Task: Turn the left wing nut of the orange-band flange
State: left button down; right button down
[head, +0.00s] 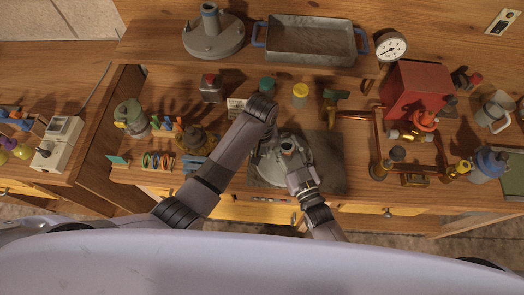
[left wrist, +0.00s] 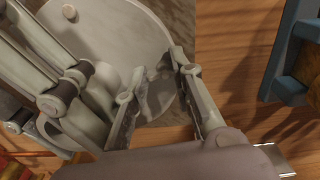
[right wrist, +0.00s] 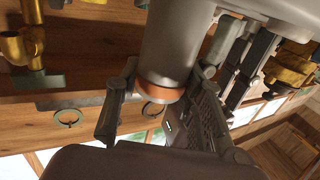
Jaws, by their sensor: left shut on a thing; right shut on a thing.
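A round grey flanged lid (head: 262,172) rests on a dark mat in the middle of the bench; its grey plate (left wrist: 112,30) fills the upper left of the left wrist view. My right gripper (right wrist: 163,76) is shut around a grey cylinder (right wrist: 176,45) with an orange band (right wrist: 160,86) at its end. In the head view the right gripper (head: 298,178) comes from the front. My left gripper (left wrist: 158,68) is shut on a small grey piece at the plate's edge, seemingly the left wing nut (left wrist: 155,90), mostly hidden by the fingers. In the head view my left forearm covers this spot.
The dark mat (head: 328,165) has bare room right of the lid. Copper piping (head: 376,145) and a red box (head: 415,88) stand to the right. A grey tray (head: 310,38) is behind. Small bottles and coloured rings (head: 158,161) stand left.

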aim_at(262, 154)
pick_arm(q)
jog(key=shift+s+a+f+n, duration=0.15)
jog(key=shift+a+n, duration=0.25)
jog(key=shift+n, duration=0.1)
pick_arm(e)
jog(key=shift+d+f, duration=0.25)
jog(key=shift+d, duration=0.1)
pick_arm(q)
jog(key=c, duration=1.5)
grip_release()
pick_arm(e)
jog(key=shift+a, duration=0.1)
pick_arm(q)
jog(key=o, duration=0.3)
jog(key=shift+d, duration=0.15)
jog(key=shift+o, duration=0.2)
jog(key=shift+d, duration=0.1)
jog(key=shift+d, duration=0.25)
pick_arm(e)
jog(key=shift+s+a, duration=0.15)
jog(key=shift+a, duration=0.15)
pick_arm(q)
jog(key=shift+r, duration=0.2)
notch_tip(262, 154, up, 6)
jog(key=shift+r, duration=0.95)
jog(key=shift+a, duration=0.1)
